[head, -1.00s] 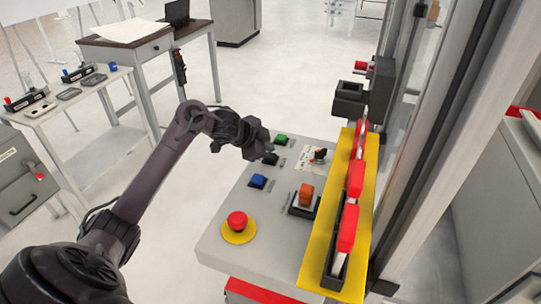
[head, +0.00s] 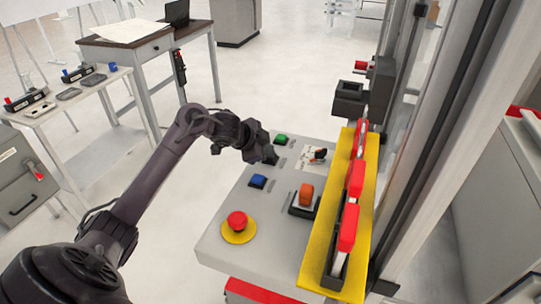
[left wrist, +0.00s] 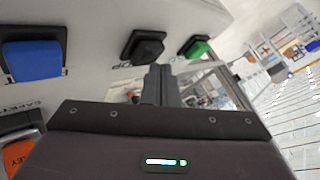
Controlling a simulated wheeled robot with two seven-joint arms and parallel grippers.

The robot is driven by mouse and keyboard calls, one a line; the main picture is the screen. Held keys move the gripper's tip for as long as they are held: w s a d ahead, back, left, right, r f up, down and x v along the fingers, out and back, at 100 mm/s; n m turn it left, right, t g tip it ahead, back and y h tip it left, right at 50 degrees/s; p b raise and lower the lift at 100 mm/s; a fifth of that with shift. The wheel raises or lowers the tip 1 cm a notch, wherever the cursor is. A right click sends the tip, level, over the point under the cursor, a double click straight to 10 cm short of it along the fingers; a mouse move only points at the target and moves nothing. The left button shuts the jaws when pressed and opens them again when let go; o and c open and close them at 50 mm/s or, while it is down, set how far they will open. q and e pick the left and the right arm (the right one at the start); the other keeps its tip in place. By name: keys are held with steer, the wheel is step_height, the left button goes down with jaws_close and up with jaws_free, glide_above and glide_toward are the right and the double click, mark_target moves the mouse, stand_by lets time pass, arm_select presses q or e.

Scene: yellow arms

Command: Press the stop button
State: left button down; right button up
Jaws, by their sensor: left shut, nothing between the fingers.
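The panel (head: 217,237) carries several buttons. In the left wrist view a black button (left wrist: 146,46) has partly hidden lettering beside it, ending in what looks like "OP". The left gripper is shut and empty. Its fingers (left wrist: 159,84) point at the panel just beside the black button in the wrist view. I cannot tell whether they touch it. My right gripper is not in view.
A red mushroom button (head: 237,220) on a yellow disc sits at the panel's near end. An orange button (head: 305,194) and a small switch (head: 318,155) are to the right. A yellow guard (head: 318,260) with red blocks borders the panel's right side.

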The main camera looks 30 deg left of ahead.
arm_select(q)
steer(key=shift+f, duration=0.5)
stand_by(0.6)
steer(key=shift+r+p, duration=0.8)
steer(key=shift+r, duration=0.1)
step_height(320, 180, up, 5)
steer(key=p, duration=0.5)
steer(key=shift+r, duration=0.1)
steer(key=shift+f, duration=0.2)
stand_by(0.4)
